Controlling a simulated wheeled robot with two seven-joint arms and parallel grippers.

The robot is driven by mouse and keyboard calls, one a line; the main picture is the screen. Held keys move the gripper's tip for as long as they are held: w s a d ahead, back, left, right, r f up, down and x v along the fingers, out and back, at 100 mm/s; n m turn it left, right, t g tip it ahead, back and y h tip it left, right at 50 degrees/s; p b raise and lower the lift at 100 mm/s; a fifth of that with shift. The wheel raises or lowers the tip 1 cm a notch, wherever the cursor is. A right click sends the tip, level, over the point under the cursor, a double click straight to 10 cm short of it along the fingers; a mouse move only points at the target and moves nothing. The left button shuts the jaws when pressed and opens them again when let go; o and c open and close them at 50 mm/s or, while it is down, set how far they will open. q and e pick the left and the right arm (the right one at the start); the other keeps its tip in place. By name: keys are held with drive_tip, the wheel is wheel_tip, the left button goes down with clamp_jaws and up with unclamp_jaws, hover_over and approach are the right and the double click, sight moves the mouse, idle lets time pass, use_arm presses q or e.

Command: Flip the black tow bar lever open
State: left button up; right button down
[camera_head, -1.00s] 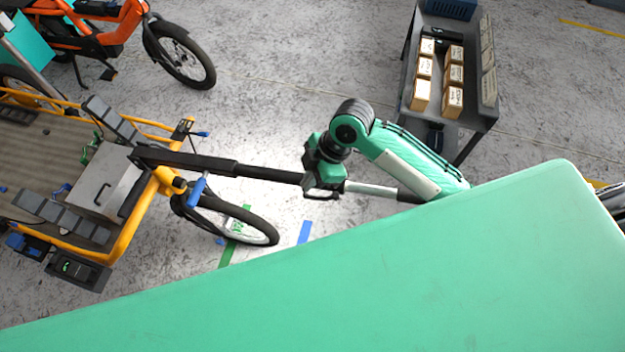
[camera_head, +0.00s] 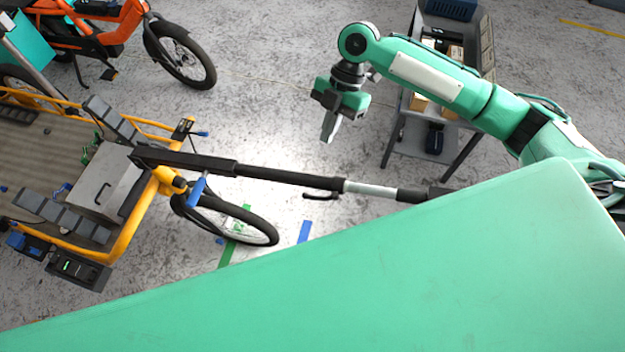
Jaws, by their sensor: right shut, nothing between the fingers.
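The tow bar (camera_head: 280,177) runs from the yellow cargo bike at the left toward the large green panel. Its thick black part meets a thinner silver tube near the middle. The black lever (camera_head: 320,195) is at this joint, on the near side of the bar. It looks like a thin curved handle standing slightly apart from the bar, with its tip pointing left. My right gripper (camera_head: 328,136) is shut and empty, above the bar in the picture and apart from it and the lever. My left gripper is not in view.
The green panel (camera_head: 350,265) fills the lower part of the view. A grey cart (camera_head: 414,157) with cardboard boxes stands behind my right arm. The yellow cargo bike (camera_head: 122,235) is at left, an orange bike (camera_head: 85,38) at upper left. Grey floor between them is clear.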

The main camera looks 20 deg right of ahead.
sight(312, 183)
drive_tip(key=shift+f, duration=0.1)
drive_tip(key=p+x, duration=0.1)
drive_tip(key=x, duration=0.3)
drive_tip(key=p+x, duration=0.2)
drive_tip(key=x, duration=0.2)
drive_tip(key=p+x, duration=0.2)
drive_tip(key=x, duration=0.2)
drive_tip(key=shift+s+a+f, duration=0.1)
drive_tip(key=shift+s+a, duration=0.05)
drive_tip(key=shift+s, duration=0.2)
drive_tip(key=shift+s+a+f, duration=0.2)
drive_tip(key=shift+s+f, duration=0.05)
drive_tip(key=shift+f, duration=0.4)
drive_tip(key=shift+a, duration=0.1)
drive_tip(key=shift+s+n+g, duration=0.15)
drive_tip(key=shift+n+g, duration=0.15)
drive_tip(key=shift+n, duration=0.1)
